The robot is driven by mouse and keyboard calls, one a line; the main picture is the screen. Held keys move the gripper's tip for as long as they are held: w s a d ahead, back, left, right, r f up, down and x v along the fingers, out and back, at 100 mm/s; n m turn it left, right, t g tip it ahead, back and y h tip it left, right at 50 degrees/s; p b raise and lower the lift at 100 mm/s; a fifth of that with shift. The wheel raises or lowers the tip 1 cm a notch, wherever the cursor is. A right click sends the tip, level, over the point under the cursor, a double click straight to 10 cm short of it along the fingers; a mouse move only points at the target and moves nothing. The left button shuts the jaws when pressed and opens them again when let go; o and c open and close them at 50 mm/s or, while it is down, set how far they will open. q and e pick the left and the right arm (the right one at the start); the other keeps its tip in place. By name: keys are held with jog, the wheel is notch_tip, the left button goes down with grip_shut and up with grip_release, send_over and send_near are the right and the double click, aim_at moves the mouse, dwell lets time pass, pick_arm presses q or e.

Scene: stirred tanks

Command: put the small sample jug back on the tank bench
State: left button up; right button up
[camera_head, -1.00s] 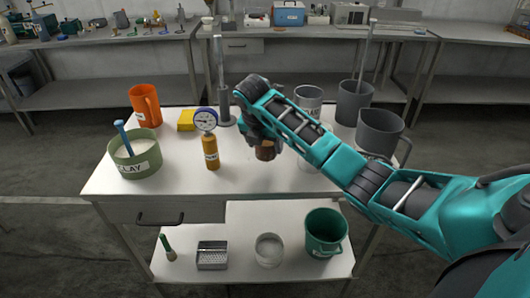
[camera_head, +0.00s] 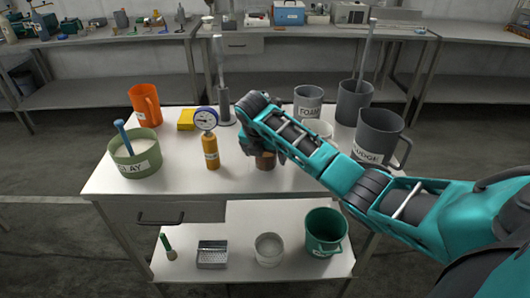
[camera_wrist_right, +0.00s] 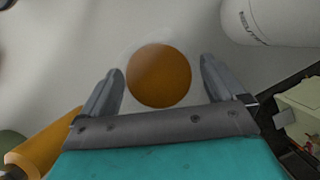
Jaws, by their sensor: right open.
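The small sample jug appears to be the small vessel with brown contents (camera_head: 265,161), standing on the tank bench (camera_head: 225,185). In the right wrist view its round amber-brown contents (camera_wrist_right: 158,76) show from above, inside a faint clear rim. My right gripper (camera_head: 266,146) is right over the jug in the head view and partly hides it. In the right wrist view its two fingers are apart, one on each side of the jug, with a gap on both sides. Handle and spout cannot be made out. My left gripper is not in view.
An orange bottle with a gauge (camera_head: 211,155) stands left of the jug; a white labelled vessel (camera_wrist_right: 270,20) stands close by on the other side. Grey jugs (camera_head: 378,135) are at the right, a green tub (camera_head: 135,160) at the left. The bench's front middle is clear.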

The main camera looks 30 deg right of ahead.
jog(key=shift+r, duration=0.1)
jog(key=v, duration=1.2)
jog(key=a+f+m, duration=0.1)
jog(key=a+f, duration=0.1)
jog(key=a+f+m+t+y, duration=0.1)
jog(key=f, duration=0.2)
jog(key=s+a+f+m+t+y, duration=0.1)
jog(key=a+f, duration=0.1)
jog(key=f, duration=0.1)
jog(key=shift+a+f, duration=0.2)
jog(key=shift+a, duration=0.1)
jog(key=s+a+f+m+t+y, duration=0.3)
jog(key=s+a+f+m, duration=0.2)
jog(key=a+f+m, duration=0.1)
jog(key=s+f+m+t, duration=0.1)
jog(key=s+f+m, duration=0.3)
jog(key=s+m, duration=0.2)
jog(key=s+a+f+m+t, duration=0.1)
jog(key=s+f+m, duration=0.4)
jog(key=s, duration=0.5)
jog(key=m+t, duration=0.1)
jog(key=m, duration=0.1)
jog(key=shift+s+a+f+m+y, duration=0.15)
jog(key=shift+m+y, duration=0.15)
jog(key=shift+y, duration=0.1)
